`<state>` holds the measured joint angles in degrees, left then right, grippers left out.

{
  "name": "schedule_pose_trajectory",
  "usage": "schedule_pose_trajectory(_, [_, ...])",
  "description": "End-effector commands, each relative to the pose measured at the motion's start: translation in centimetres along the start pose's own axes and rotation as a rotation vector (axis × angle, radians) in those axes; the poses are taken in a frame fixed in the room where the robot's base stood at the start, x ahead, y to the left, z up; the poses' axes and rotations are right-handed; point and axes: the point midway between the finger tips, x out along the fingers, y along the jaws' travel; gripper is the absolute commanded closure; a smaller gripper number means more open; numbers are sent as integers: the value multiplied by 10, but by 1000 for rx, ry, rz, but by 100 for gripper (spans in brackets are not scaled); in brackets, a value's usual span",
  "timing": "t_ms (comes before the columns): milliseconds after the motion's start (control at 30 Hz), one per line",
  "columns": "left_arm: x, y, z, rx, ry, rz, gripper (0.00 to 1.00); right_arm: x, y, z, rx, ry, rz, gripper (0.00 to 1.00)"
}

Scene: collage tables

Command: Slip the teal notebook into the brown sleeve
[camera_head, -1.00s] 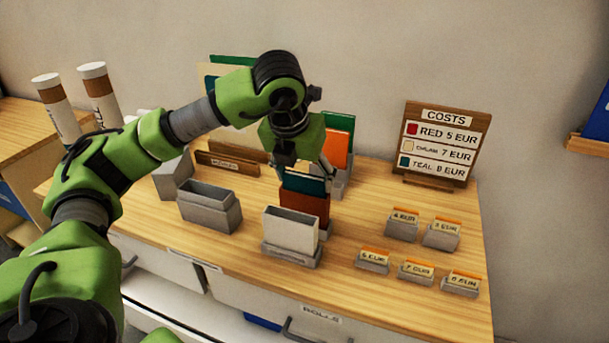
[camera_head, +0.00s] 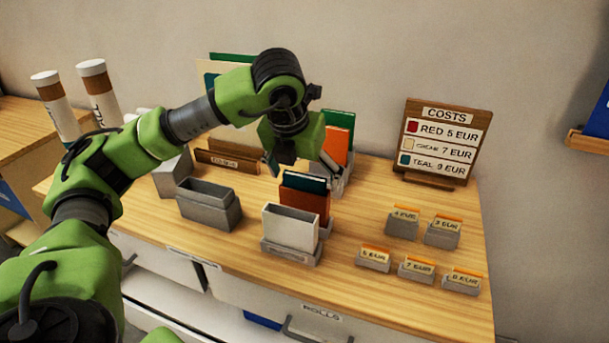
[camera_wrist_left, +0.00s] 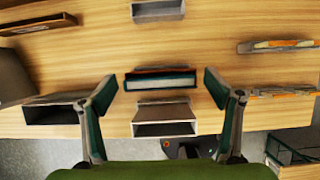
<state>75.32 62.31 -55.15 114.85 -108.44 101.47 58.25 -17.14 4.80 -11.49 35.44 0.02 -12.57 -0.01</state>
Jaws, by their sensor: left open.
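The teal notebook (camera_head: 305,181) stands upright in the brown sleeve (camera_head: 306,203), with only its top edge showing above the opening. In the left wrist view the notebook's top (camera_wrist_left: 160,83) shows as a pale strip with teal edges. My left gripper (camera_head: 300,164) is open above the sleeve. In the wrist view its fingers stand apart on either side of the notebook, with clear gaps. The sleeve's lower part is hidden behind a white sleeve. My right gripper is not in view.
The white sleeve (camera_head: 290,231) stands in a grey holder just in front. An empty grey box (camera_head: 208,207) is to the left. Orange (camera_head: 337,143) and green notebooks stand behind. Small price cards (camera_head: 416,269) and a costs board (camera_head: 440,140) are to the right.

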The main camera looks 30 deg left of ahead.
Motion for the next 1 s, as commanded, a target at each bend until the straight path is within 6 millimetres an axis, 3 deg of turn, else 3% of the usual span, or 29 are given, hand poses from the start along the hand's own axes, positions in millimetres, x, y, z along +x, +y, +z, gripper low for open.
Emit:
schedule_pose_trajectory(167, [-26, -1, 2, 1, -6, -4, 17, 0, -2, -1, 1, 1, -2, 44])
schedule_pose_trajectory(433, [-90, -1, 2, 1, -8, -4, 17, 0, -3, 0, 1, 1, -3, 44])
schedule_pose_trajectory(700, [-113, 0, 1, 0, -4, -2, 17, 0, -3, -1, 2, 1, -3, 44])
schedule_pose_trajectory(1000, [-118, 0, 0, 0, -2, -1, 17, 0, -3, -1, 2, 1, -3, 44])
